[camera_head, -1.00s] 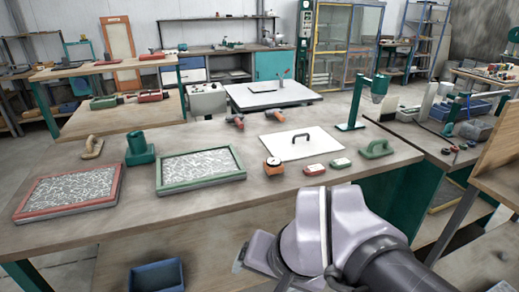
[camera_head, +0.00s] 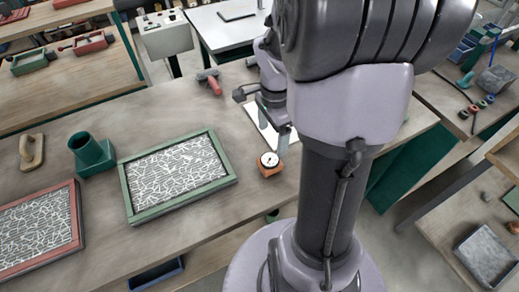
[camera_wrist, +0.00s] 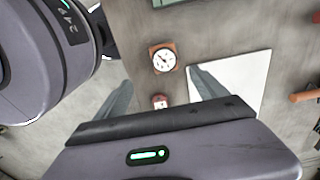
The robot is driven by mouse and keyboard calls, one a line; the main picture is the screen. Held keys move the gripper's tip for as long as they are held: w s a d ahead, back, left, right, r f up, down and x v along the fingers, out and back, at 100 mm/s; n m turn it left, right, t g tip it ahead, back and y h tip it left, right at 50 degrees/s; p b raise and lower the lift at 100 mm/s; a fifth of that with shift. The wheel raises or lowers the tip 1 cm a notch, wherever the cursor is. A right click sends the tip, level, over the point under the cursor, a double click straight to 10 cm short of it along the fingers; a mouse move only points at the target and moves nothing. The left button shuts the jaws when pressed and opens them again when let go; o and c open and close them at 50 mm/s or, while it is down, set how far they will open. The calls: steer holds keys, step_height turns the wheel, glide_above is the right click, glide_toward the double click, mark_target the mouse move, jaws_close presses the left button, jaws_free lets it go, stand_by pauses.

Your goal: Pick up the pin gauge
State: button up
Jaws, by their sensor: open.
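The pin gauge appears to be the small orange block with a round white dial (camera_head: 269,163), on the wooden workbench near its front edge. It also shows in the wrist view (camera_wrist: 163,58), upper middle. My gripper (camera_head: 272,130) is above the bench, just behind and above the gauge in the head view. The gauge appears beyond the fingertips, not touched. My arm hides part of the bench to the right.
A green-framed fibre tray (camera_head: 178,172) lies left of the gauge, with a green holder (camera_head: 92,155) and a red-framed tray (camera_head: 40,228) beyond. A red-handled tool (camera_head: 212,82) lies behind.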

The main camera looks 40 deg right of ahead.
mark_target(270, 159)
steer(key=f+b, duration=0.1)
steer(key=f, duration=0.3)
steer(key=f+b, duration=0.1)
steer(key=f, duration=0.4)
steer(key=shift+w+d+b, duration=0.1)
steer(key=shift+w+b, duration=0.1)
steer(key=shift+b, duration=0.15)
steer(key=f+b, duration=0.1)
steer(key=f, duration=0.2)
steer(key=f+b, duration=0.1)
steer(key=f, duration=0.1)
steer(key=shift+w+d+f+b, duration=0.25)
steer(key=shift+w+b, duration=0.05)
steer(key=shift+r, duration=0.15)
steer(key=shift+c, duration=0.2)
steer(key=c, duration=1.7)
